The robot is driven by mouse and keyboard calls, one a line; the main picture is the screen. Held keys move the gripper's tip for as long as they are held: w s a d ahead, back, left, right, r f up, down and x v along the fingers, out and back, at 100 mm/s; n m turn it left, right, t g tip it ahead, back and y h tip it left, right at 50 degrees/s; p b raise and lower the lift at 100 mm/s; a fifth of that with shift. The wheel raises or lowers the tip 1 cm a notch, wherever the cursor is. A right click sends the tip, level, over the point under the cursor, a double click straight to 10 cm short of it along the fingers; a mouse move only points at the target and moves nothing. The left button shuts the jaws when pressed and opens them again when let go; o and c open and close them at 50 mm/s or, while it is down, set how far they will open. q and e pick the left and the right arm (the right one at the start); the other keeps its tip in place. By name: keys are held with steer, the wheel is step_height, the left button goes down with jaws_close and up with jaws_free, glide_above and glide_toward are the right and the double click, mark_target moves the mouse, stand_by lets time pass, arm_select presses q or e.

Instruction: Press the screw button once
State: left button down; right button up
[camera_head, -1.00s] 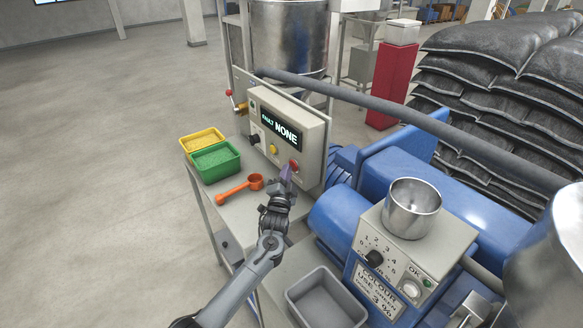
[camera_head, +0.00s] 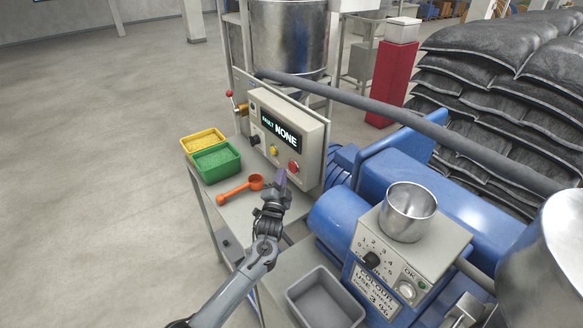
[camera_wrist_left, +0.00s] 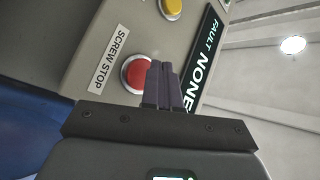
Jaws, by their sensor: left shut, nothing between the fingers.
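The red round screw button (camera_head: 293,167) is on the front of the beige control panel (camera_head: 311,155). In the left wrist view the red button (camera_wrist_left: 134,73) sits beside a white label reading "SCREW STOP" (camera_wrist_left: 116,57). My left gripper (camera_head: 281,176) is shut and empty, its purple fingertips just in front of and slightly left of the button in the head view. There a small gap shows between fingertips and button. In the left wrist view the fingers (camera_wrist_left: 163,68) overlap the button's edge. My right gripper is not in view.
The panel display (camera_head: 282,131) reads "FAULT NONE". A yellow button (camera_head: 274,150) and a black knob (camera_head: 255,140) are beside the red one. An orange scoop (camera_head: 238,190) and green tray (camera_head: 229,169) are left of the gripper. Blue machinery (camera_head: 338,219) stands right.

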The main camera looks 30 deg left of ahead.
arm_select(q)
steer(key=s+p, duration=0.1)
steer(key=s+a+p, duration=0.1)
steer(key=s+p, duration=0.1)
steer(key=s, duration=0.1)
steer(key=shift+s+a, duration=0.1)
steer(key=shift+a, duration=0.15)
steer(key=shift+r, duration=0.15)
stand_by(0.6)
